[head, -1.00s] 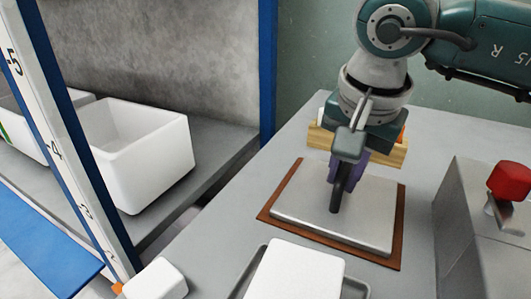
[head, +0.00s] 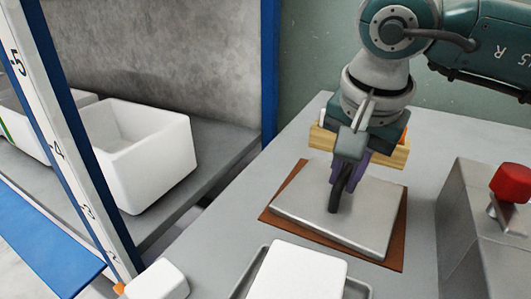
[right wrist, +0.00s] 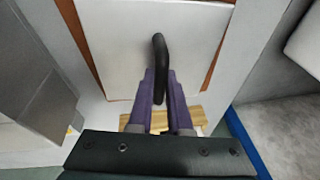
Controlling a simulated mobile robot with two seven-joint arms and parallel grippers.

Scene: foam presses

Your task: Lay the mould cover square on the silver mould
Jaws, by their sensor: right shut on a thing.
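The mould cover (head: 297,208) is a flat pale grey plate with a black bar handle (head: 334,197). It lies on a brown mat (head: 391,257), with part of the mat showing around it. My right gripper (head: 347,178) points down at the plate, its purple fingers shut on the handle; the handle (right wrist: 159,50) also shows between the fingers in the right wrist view. I see no gap under the plate. A grey tray-like form (head: 249,278) holding a white block (head: 297,275) is cut off at the bottom; I cannot tell if it is the silver mould. My left gripper is not in view.
A wooden block (head: 393,154) stands behind my right gripper. A grey box with a red knob (head: 512,182) is at the right. White bins (head: 148,165) sit on a shelf behind a blue post (head: 268,70). A small white block (head: 160,279) lies at bottom left.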

